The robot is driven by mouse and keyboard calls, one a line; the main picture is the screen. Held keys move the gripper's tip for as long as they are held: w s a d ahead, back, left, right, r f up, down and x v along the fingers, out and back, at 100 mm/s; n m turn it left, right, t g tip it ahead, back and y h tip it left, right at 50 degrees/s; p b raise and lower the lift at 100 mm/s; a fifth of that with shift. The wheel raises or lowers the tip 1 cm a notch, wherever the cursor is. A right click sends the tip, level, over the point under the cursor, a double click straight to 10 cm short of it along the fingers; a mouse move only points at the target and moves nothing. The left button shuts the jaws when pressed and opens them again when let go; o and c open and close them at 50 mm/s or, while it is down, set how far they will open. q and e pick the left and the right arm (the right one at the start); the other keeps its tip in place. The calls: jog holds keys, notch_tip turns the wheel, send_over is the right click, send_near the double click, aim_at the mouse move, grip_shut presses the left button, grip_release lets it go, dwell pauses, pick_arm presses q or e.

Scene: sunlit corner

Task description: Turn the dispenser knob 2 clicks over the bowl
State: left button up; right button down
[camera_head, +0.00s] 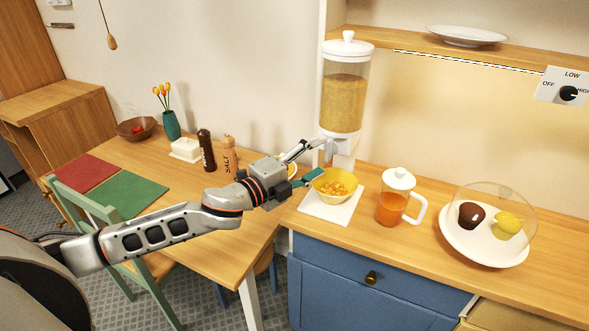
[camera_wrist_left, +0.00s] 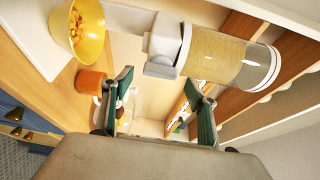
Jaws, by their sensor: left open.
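The dispenser (camera_head: 345,100) is a clear cylinder of yellowish grain with a white lid and white base, standing on the counter. In the left wrist view the dispenser (camera_wrist_left: 225,55) lies sideways, its pale knob (camera_wrist_left: 160,69) showing between my fingertips in the picture. The yellow bowl (camera_head: 334,192) sits below the spout with orange-yellow pieces inside; the bowl also shows in the left wrist view (camera_wrist_left: 92,40). My left gripper (camera_head: 314,160) is open and empty just left of the dispenser's base, above and left of the bowl. I cannot tell whether a finger touches the knob.
The bowl stands on a white mat (camera_head: 316,211). An orange-filled jug (camera_head: 391,208) and a domed plate (camera_head: 470,250) stand to the right. A salt mill (camera_head: 229,157), a pepper mill (camera_head: 206,150) and a butter dish (camera_head: 186,151) stand left. A shelf (camera_head: 400,45) runs above.

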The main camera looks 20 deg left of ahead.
pick_arm(q)
jog(key=v, duration=0.8)
jog(key=shift+s+a, duration=0.15)
jog(key=shift+s, duration=0.15)
